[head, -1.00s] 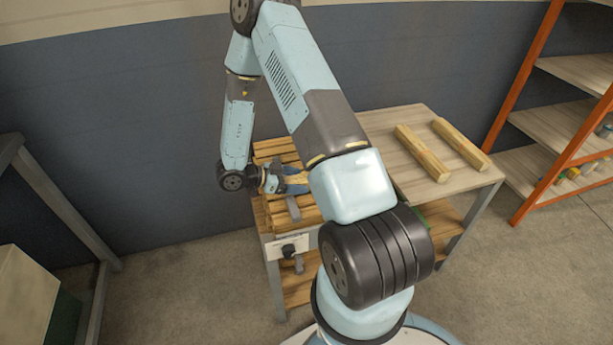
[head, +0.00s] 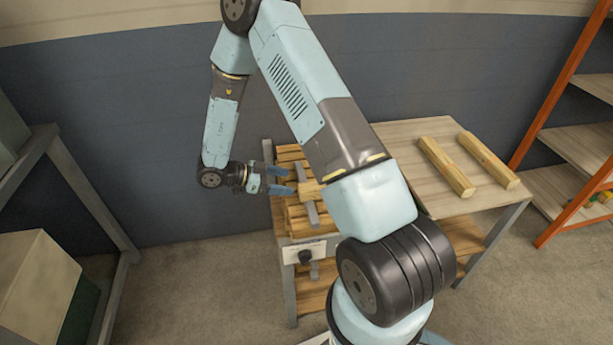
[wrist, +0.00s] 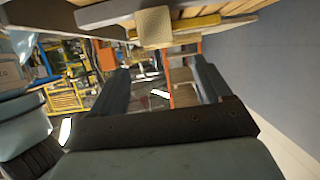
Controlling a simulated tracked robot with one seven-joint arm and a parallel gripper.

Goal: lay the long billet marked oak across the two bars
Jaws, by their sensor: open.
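My gripper (head: 281,180) is open and empty at the left side of the bench. The rest of that billet is hidden behind my arm, and I can read no oak mark. Two wooden bars, a left one (head: 446,166) and a right one (head: 487,160), lie roughly parallel on the right tabletop (head: 400,135).
An orange shelf rack (head: 560,110) stands at the right. A grey frame (head: 90,190) and a pale box (head: 35,285) stand at the left.

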